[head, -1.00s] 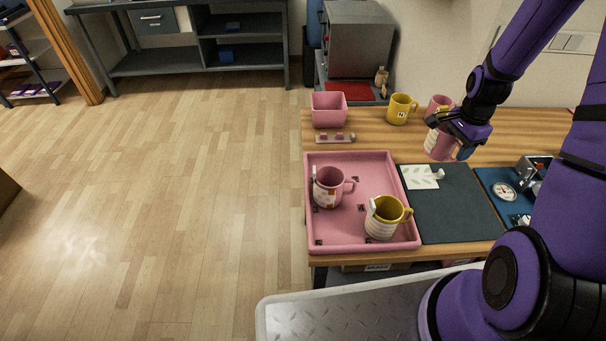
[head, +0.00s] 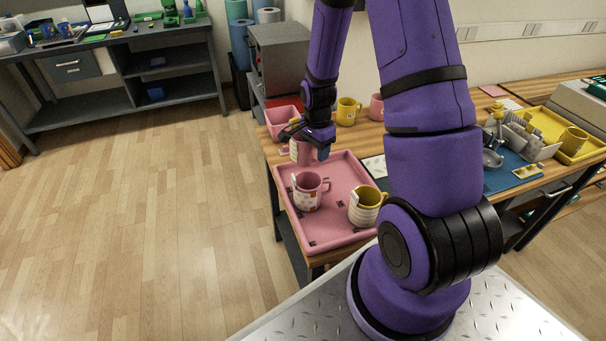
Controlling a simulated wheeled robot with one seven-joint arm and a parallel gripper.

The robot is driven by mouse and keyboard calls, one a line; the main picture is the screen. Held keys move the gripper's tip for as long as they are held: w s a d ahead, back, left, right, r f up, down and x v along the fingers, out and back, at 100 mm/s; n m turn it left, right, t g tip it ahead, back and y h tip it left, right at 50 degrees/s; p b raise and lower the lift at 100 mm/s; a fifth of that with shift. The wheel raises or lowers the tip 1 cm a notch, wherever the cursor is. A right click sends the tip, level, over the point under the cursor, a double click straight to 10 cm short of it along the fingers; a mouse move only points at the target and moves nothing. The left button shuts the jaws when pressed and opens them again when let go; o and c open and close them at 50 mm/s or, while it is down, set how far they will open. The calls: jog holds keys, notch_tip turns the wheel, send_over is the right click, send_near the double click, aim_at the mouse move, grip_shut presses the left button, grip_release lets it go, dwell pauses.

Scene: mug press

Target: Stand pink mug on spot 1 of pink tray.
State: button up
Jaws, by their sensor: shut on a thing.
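My gripper (head: 306,138) is shut on a pink mug (head: 300,154). The mug looks roughly upright, and the gripper partly covers it. It is over or near the far left corner of the pink tray (head: 345,178); I cannot tell whether it touches the tray. A second pink mug (head: 308,194) with a patterned side stands on the left part of the tray. A yellow striped mug (head: 364,208) stands on its near right part. Small dark marks show on the tray floor, but their numbers are too small to read.
Behind the tray are a pink bin (head: 282,122), a yellow mug (head: 347,110) and another pink mug (head: 376,107). My arm hides much of the table's middle. To the right are a blue mat (head: 500,180) and a yellow tray (head: 546,122). The tray's far middle looks bare.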

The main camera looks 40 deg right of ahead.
jog(key=shift+f, duration=3.8)
jog(key=shift+f, duration=0.1)
jog(key=o, duration=1.1)
jog(key=shift+o, duration=0.2)
